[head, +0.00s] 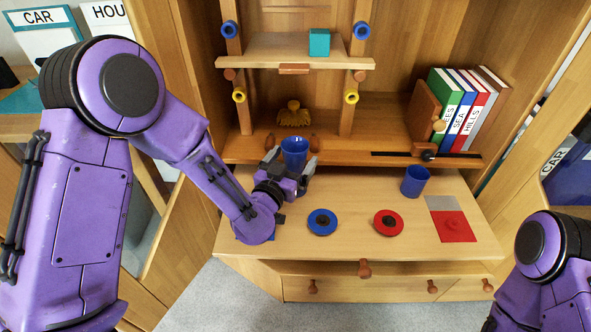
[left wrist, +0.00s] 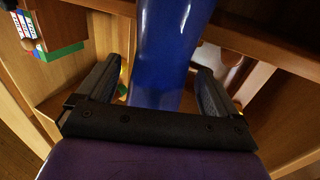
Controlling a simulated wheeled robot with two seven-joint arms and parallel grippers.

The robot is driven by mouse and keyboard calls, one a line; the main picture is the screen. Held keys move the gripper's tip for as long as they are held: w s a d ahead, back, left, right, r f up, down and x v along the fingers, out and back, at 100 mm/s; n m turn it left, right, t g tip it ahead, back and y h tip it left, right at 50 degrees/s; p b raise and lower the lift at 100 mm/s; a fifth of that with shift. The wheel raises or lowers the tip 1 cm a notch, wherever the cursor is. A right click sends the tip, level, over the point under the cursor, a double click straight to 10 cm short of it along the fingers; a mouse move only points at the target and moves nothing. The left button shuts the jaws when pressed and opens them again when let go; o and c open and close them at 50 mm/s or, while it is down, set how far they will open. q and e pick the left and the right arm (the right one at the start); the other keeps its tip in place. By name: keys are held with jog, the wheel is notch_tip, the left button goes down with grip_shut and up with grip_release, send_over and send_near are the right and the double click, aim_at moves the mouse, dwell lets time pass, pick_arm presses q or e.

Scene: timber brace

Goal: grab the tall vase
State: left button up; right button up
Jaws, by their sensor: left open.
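The tall blue vase (head: 294,149) stands near the back of the cabinet's work surface. My left gripper (head: 291,163) is open at the vase, with a finger on each side of it. In the left wrist view the shiny blue vase (left wrist: 165,60) fills the middle between the two open fingers of the gripper (left wrist: 157,88), with gaps visible on both sides. The vase's lower part is hidden by the gripper in the head view. My right gripper is out of view; only part of that arm shows at the lower right.
A shorter blue cup (head: 415,181) stands to the right. A blue disc (head: 322,222) and a red disc (head: 389,223) lie in front. A timber frame with a shelf (head: 270,50) rises behind the vase, bearing a teal cube (head: 319,42). Books (head: 465,110) stand at the back right.

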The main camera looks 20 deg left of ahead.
pick_arm(q)
jog(key=shift+w+d, duration=0.1)
jog(key=shift+w, duration=0.6)
jog(key=shift+r, duration=0.1)
jog(key=c, duration=1.3)
